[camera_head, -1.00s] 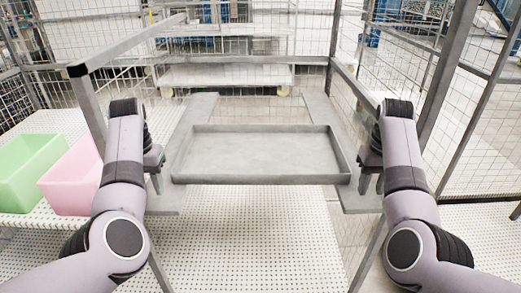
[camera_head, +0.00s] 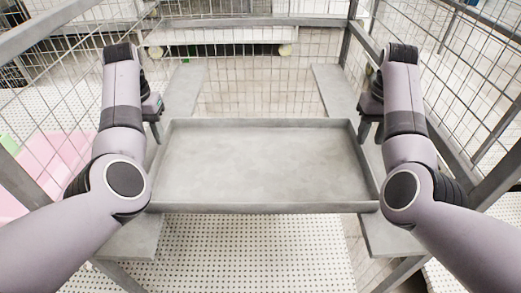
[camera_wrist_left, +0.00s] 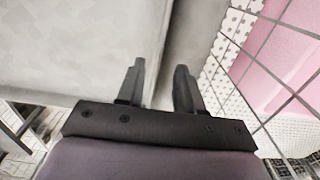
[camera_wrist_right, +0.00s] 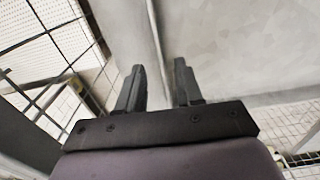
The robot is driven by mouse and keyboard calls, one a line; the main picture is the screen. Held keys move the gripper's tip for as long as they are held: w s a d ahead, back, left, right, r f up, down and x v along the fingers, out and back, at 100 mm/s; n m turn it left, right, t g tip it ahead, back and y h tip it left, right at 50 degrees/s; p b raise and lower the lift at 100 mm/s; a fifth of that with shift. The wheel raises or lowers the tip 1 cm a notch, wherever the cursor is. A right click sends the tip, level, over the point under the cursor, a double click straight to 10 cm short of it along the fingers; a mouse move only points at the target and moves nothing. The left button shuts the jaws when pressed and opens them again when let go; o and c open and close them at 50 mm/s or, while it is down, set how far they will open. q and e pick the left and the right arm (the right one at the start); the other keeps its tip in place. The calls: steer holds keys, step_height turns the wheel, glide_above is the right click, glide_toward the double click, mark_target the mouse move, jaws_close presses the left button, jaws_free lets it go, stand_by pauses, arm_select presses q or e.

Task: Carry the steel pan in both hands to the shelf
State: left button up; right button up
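The steel pan (camera_head: 262,165) is a wide, shallow grey tray, lying level across two grey side ledges (camera_head: 135,240) of a metal frame. It looks empty. My left gripper (camera_head: 157,130) is at its left side near the far corner, pointing down. In the left wrist view its fingers (camera_wrist_left: 158,82) are apart, one on each side of the pan's edge. My right gripper (camera_head: 366,130) is at the right side near the far corner. In the right wrist view its fingers (camera_wrist_right: 158,75) are apart with the thin rim between them. Finger contact with the rim cannot be told.
Wire mesh panels (camera_head: 460,90) and metal posts flank the frame on both sides. A pink bin (camera_head: 60,160) stands at left behind the mesh. A white perforated surface (camera_head: 260,250) lies below the pan. A pale wheeled platform (camera_head: 220,37) is beyond.

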mark_target(157, 154)
arm_select(q)
steer(key=shift+s, duration=0.15)
arm_select(e)
steer(key=shift+s, duration=0.15)
